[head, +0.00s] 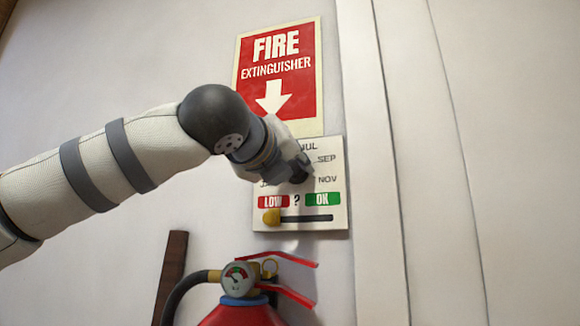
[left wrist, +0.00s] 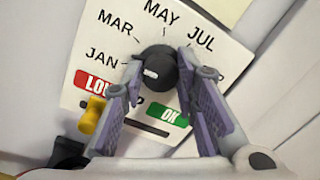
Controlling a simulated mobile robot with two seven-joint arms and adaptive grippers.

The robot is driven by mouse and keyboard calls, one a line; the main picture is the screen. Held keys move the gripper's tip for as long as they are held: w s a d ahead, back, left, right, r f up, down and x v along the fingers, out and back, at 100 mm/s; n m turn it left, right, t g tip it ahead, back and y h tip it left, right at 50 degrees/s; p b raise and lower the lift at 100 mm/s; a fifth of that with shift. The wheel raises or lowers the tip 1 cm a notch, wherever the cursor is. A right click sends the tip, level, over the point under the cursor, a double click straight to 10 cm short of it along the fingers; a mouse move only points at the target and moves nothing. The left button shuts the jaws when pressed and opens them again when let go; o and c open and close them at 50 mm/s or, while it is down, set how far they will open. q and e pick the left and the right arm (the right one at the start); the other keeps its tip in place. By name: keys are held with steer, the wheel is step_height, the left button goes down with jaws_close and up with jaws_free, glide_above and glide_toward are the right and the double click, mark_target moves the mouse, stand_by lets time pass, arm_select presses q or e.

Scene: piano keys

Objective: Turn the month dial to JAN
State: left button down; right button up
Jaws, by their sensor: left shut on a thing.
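The month dial (left wrist: 158,66) is a dark round knob on a white panel (left wrist: 80,55), marked JAN, MAR, MAY and JUL in the left wrist view. My left gripper (left wrist: 160,72) is shut on the dial, one purple-padded finger on each side. A white mark on the knob lies left of its middle, on the side toward JAN; I cannot tell exactly which month it points at. In the head view my left gripper (head: 297,172) covers the dial and several month labels on the panel (head: 335,215). My right gripper is not in view.
Below the dial is a slider with a yellow knob (head: 271,217) at its left end, under red LOW and green OK labels. A fire extinguisher (head: 240,312) stands below the panel. A red sign (head: 290,75) hangs above. Plain wall lies right.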

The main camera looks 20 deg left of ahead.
arm_select(q)
steer(key=shift+s+r+n, duration=0.1)
steer(key=shift+r+n, duration=0.05)
steer(key=shift+n, duration=1.95)
steer(key=c, duration=1.4)
jaws_free()
steer(key=shift+o, duration=0.8)
steer(key=s+f, duration=0.1)
steer(key=s, duration=1)
steer(key=shift+s+a, duration=0.2)
steer(key=shift+s, duration=0.2)
